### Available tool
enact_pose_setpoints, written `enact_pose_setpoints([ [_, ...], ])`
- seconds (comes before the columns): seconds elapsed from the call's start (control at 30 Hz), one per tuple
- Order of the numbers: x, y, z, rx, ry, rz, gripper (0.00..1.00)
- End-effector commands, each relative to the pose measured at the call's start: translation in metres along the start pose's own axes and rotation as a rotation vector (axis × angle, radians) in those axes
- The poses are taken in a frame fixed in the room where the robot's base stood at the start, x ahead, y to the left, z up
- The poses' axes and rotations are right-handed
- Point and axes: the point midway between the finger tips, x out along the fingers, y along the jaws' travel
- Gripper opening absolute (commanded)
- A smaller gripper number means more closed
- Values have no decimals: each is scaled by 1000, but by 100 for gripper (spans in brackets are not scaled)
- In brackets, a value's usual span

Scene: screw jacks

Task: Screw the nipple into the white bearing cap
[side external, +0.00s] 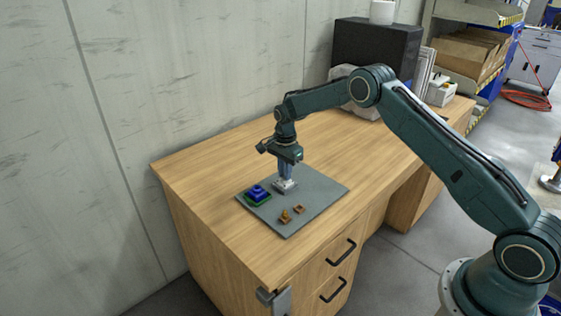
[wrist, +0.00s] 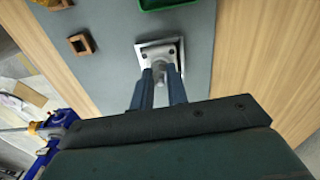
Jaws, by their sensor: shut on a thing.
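The white bearing cap (side external: 284,187) is a pale square block with holes at its corners, lying on the grey mat. It also shows in the wrist view (wrist: 150,48), just past my fingertips. My gripper (side external: 285,178) points straight down over the cap. In the wrist view its two blue fingers (wrist: 160,75) are closed around a small light grey piece, the nipple (wrist: 159,70), at the middle of the cap. The nipple's lower end is hard to make out, so I cannot tell how deep it sits.
The grey mat (side external: 317,187) lies on the wooden desk (side external: 210,172). A blue stepped part (side external: 257,192) sits in a green tray (side external: 249,202) left of the cap. A brown square ring (side external: 299,209) and an orange-brown part (side external: 285,216) lie nearer the front. The mat's right side is clear.

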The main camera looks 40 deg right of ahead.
Motion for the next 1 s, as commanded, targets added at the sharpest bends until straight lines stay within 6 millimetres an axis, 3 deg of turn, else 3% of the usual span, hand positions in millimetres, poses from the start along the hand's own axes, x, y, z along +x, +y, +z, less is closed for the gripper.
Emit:
enact_pose_setpoints([
  [1.0, 4, 4, -2, 799, 6, 15, 0],
])
